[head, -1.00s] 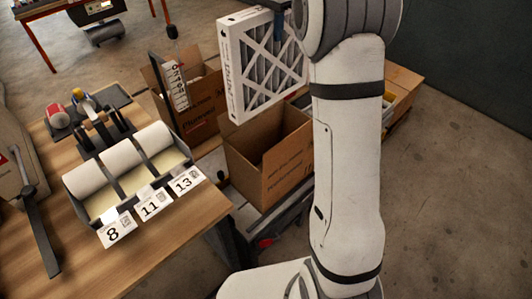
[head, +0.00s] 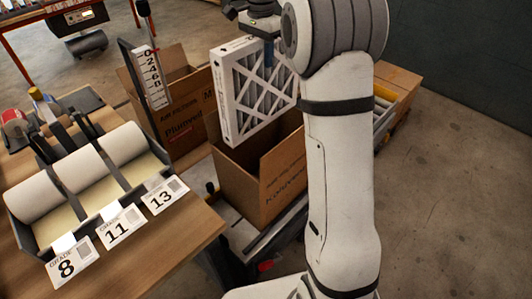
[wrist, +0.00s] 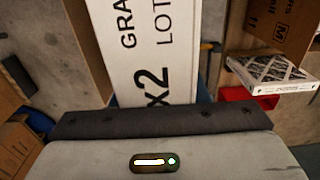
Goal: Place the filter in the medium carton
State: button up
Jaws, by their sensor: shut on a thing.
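The filter (head: 258,90) is a white-framed pleated panel with a lattice face, held upright in the head view. My gripper (head: 268,48) is shut on its top edge. Its white printed edge fills the middle of the wrist view (wrist: 158,50). The filter hangs over the mouth of an open brown carton (head: 262,180); I cannot tell whether its lower edge is below the rim. Behind it to the left is another open carton (head: 180,125), marked "Plumveil" with an "M", partly hidden by the filter. An M-marked carton also shows in the wrist view (wrist: 282,25).
A wooden table (head: 185,235) at left holds a tray of white rolls (head: 85,170) with grade cards 8, 11 and 13. An upright numbered scale (head: 152,78) stands beside the rear carton. More cartons (head: 395,85) lie right of my arm. Another filter (wrist: 268,72) shows in the wrist view.

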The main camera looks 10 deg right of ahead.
notch_tip(320, 180, down, 26)
jog(key=shift+a+f, duration=0.15)
jog(key=shift+f, duration=0.1)
jog(key=shift+f+b, duration=0.45)
jog(key=shift+f, duration=0.1)
jog(key=o, duration=1.3)
